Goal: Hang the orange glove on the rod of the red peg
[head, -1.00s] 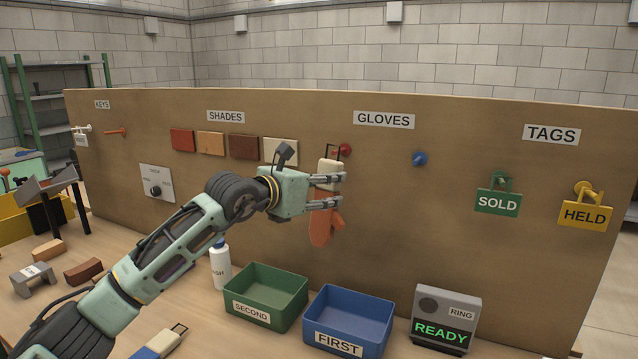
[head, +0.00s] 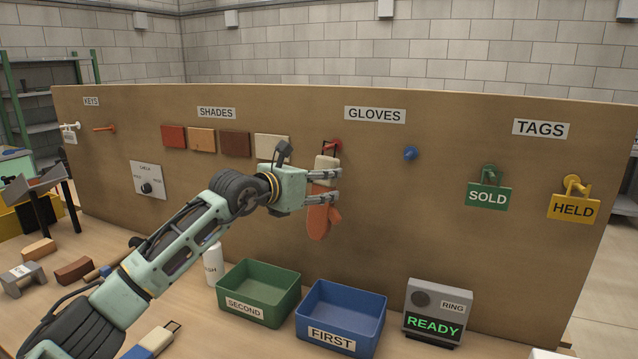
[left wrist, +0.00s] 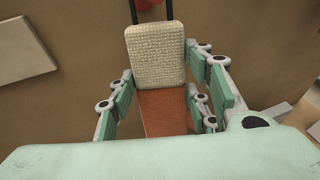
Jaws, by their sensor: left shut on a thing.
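The orange glove (head: 319,222) hangs upright with a cream cuff (head: 326,163) and a dark wire loop at its top. My left gripper (head: 338,186) is shut on it, one finger on each side, close in front of the board. The red peg (head: 334,144) is on the board under the GLOVES label. The loop overlaps the peg in the head view; I cannot tell whether it is around the rod. In the left wrist view, the cuff (left wrist: 156,55) sits between the fingers, and the red peg (left wrist: 150,3) shows at the top edge between the loop's sides. My right gripper is out of view.
A blue peg (head: 410,153) stands bare to the right. Green SOLD (head: 487,196) and yellow HELD (head: 573,208) tags hang farther right. Below are a green bin (head: 259,290), a blue bin (head: 340,315) and a READY box (head: 434,309). A white bottle (head: 212,264) is behind my arm.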

